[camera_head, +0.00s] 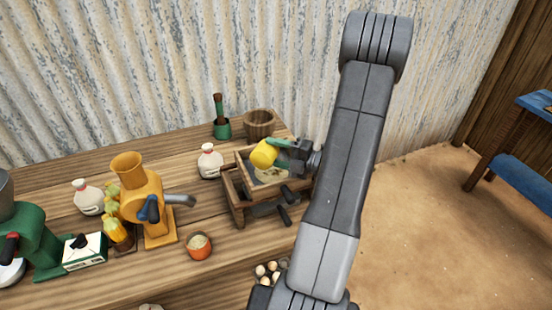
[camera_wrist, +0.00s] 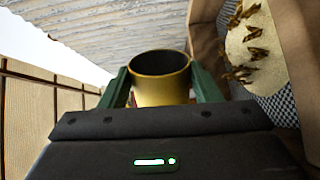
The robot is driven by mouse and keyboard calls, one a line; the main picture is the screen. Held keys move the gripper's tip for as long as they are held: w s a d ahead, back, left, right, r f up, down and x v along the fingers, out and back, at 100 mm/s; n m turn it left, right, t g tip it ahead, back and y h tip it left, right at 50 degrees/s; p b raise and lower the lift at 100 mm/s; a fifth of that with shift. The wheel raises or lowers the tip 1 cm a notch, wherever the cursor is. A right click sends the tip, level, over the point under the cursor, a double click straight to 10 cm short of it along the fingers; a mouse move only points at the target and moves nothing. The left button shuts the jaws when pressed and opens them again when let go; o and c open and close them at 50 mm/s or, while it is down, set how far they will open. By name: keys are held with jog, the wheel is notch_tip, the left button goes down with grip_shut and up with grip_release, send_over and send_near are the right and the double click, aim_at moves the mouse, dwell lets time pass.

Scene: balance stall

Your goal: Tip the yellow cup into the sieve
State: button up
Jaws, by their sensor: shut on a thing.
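The yellow cup (camera_head: 264,154) is held tilted on its side above the sieve. In the wrist view the cup (camera_wrist: 160,88) sits between both green fingers, its dark mouth showing and no contents visible in it. My gripper (camera_head: 279,148) is shut on the cup; in the wrist view its fingers (camera_wrist: 160,92) press the cup's sides. The sieve (camera_head: 243,162) is a wooden-framed box on a wooden stand. In the wrist view a pale heap with brown bits (camera_wrist: 252,45) lies on the sieve's mesh (camera_wrist: 280,105). My gripper and arm hide part of the sieve.
Bare table (camera_head: 225,262) lies in front.

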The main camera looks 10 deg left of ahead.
aim_at(272, 153)
jog(key=shift+s+f+n+b, duration=0.15)
jog(key=shift+s+n+b, duration=0.45)
jog(key=shift+b, duration=1.15)
jog(key=shift+s+f+n+b, duration=0.15)
jog(key=shift+n+b, duration=0.85)
jog(key=shift+b, duration=0.7)
jog(key=n+b, duration=0.1)
jog(key=b, duration=0.1)
jog(key=shift+r+n+b, duration=0.3)
jog(key=shift+r+b, duration=0.05)
jog(key=shift+r, duration=0.05)
jog(key=shift+s+a+r+n, duration=0.1)
jog(key=shift+r+n, duration=0.25)
jog(key=shift+n, duration=0.25)
jog(key=n, duration=0.1)
jog(key=n+b, duration=0.1)
jog(key=shift+s+r+n, duration=0.25)
jog(key=shift+r+n, duration=0.05)
jog(key=shift+r, duration=0.05)
jog(key=n+b, duration=0.4)
jog(key=n, duration=0.1)
jog(key=shift+s+a+r+t, duration=0.1)
jog(key=shift+s+r+t, duration=0.05)
jog(key=shift+t, duration=0.15)
jog(key=r+n+b, duration=0.1)
jog(key=n, duration=0.1)
jog(key=s+n+b, duration=0.1)
jog(key=n, duration=0.1)
jog(key=shift+r, duration=0.35)
jog(key=shift+a, duration=0.1)
